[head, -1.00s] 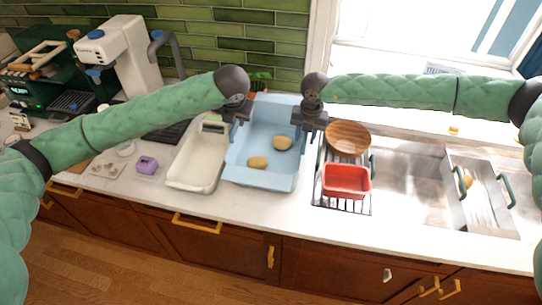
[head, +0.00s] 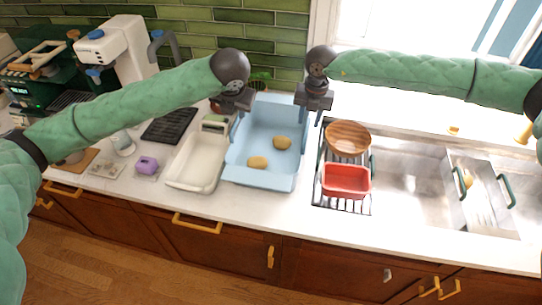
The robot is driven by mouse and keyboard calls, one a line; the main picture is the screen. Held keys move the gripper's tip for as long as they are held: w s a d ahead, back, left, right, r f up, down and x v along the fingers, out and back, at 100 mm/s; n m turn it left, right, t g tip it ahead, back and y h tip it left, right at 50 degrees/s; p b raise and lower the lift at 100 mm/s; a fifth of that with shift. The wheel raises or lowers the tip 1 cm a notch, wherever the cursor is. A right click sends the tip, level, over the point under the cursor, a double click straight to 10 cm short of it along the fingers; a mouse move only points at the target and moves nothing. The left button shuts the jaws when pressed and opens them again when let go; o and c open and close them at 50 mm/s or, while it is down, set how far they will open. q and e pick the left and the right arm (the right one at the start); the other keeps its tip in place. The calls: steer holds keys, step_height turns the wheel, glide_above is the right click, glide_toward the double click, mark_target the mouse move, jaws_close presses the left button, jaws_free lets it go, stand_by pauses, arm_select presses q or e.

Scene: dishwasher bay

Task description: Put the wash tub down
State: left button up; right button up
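The wash tub is the light blue tub (head: 263,180), standing level on the white counter with two yellow-brown, potato-like things (head: 282,143) (head: 257,162) inside. My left gripper (head: 236,107) is over the tub's left rim towards the back, raised above it. My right gripper (head: 315,104) is over the tub's right rim towards the back, also raised. Both look open and hold nothing I can see; their fingertips are small and dark.
A cream tub (head: 197,165) stands close on the left. On the right a rack holds a wooden bowl (head: 348,138) and a red tub (head: 346,181), beside the sink (head: 412,185). A purple thing (head: 147,165) lies further left. The counter's front strip is clear.

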steer(key=shift+d+r, duration=0.1)
steer(key=shift+r, duration=1.9)
steer(key=shift+s+f, duration=0.1)
